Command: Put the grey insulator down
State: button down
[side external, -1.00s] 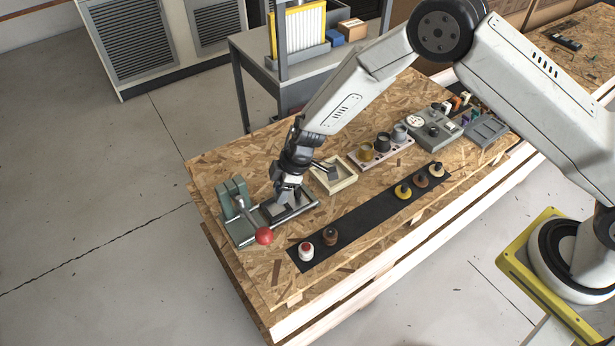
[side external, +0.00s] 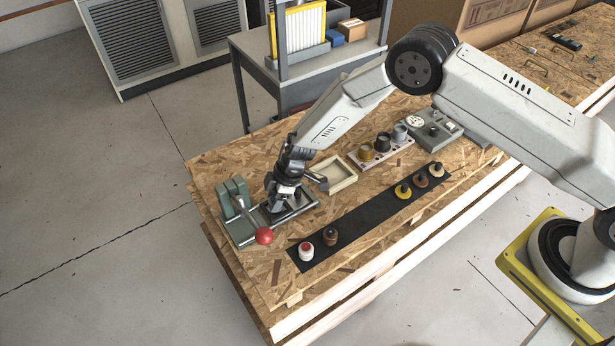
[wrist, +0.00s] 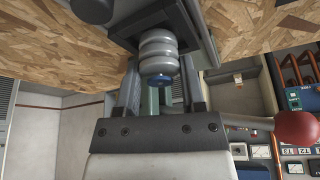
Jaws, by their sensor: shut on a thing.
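The grey insulator (wrist: 158,48) is a ribbed, rounded piece with a blue end (wrist: 158,79). In the wrist view it sits between the two fingers of my gripper (wrist: 160,84), which is shut on it.
The fixture's green block (side external: 231,193) and red-ball lever (side external: 264,236) stand just left of my gripper. An empty cream tray (side external: 349,185) lies to the right. A black strip (side external: 365,215) with several small knobbed pieces runs along the front.

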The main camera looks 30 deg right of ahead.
jog(key=shift+f, duration=0.35)
jog(key=shift+c, duration=1)
grip_release()
jog(key=shift+r, duration=0.2)
jog(key=shift+v, duration=0.8)
jog(key=v, duration=1)
jog(key=shift+r, duration=0.15)
jog(key=shift+d, duration=0.1)
jog(key=shift+r, duration=0.15)
